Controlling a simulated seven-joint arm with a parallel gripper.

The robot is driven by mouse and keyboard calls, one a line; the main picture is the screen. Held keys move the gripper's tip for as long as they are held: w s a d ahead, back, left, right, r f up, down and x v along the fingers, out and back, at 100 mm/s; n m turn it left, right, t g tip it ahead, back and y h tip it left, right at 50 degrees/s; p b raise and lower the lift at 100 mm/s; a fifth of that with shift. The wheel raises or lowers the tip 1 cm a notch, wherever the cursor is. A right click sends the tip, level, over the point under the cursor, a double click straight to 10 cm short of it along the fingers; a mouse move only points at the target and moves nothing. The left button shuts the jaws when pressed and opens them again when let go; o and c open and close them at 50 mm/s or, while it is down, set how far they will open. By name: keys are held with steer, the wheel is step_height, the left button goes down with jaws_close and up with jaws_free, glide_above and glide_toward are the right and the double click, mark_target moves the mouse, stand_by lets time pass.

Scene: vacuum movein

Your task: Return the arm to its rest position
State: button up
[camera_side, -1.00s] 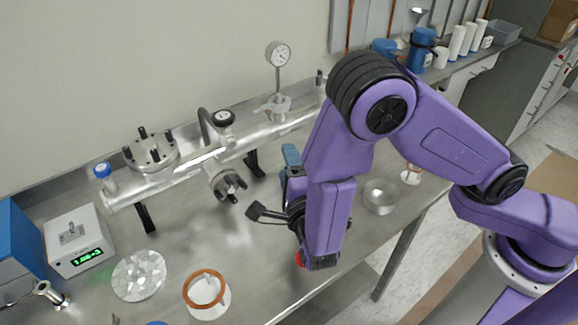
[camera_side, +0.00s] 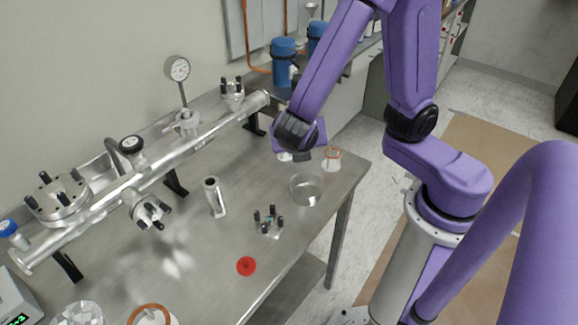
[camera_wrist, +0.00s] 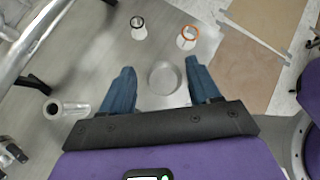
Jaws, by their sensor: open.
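My gripper (camera_wrist: 160,70) is open, with two blue fingers spread apart and nothing between them. In the wrist view it points down above the right end of the metal bench (camera_side: 215,270), with a shallow clear dish (camera_wrist: 165,78) showing below, between the fingers. In the side view my purple arm is folded high, with the wrist over the bench's back right part. The fingers are mostly hidden there behind the wrist. The dish (camera_side: 305,189) stands on the bench below it.
A steel vacuum tube (camera_side: 150,178) with a gauge (camera_side: 178,69) runs along the back. A small bolted flange (camera_side: 268,222), a red disc (camera_side: 246,266) and a metal cylinder (camera_side: 214,197) are on the bench. An orange ring piece (camera_side: 331,158) stands near the right edge.

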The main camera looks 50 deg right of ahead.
steer(key=s+d+r+m+g+y, duration=0.1)
steer(key=s+m+g+y, duration=0.3)
steer(key=s+m+y, duration=0.4)
steer(key=s+r+m, duration=0.1)
steer(key=s+m, duration=0.4)
steer(key=shift+d+r, duration=0.2)
steer(key=shift+s+a+r+m+g+y, duration=0.1)
steer(key=shift+s+r+m+g+y, duration=0.1)
steer(key=shift+s+m+g+y, duration=0.25)
steer(key=c, duration=0.5)
steer(key=m+t+h, duration=0.8)
steer(key=m+t, duration=0.9)
steer(key=m, duration=1.8)
glide_toward(166, 132)
steer(key=shift+y, duration=0.25)
steer(key=x, duration=0.8)
steer(key=shift+w+d+r, duration=0.15)
steer(key=shift+w+d, duration=0.1)
steer(key=shift+d, duration=0.05)
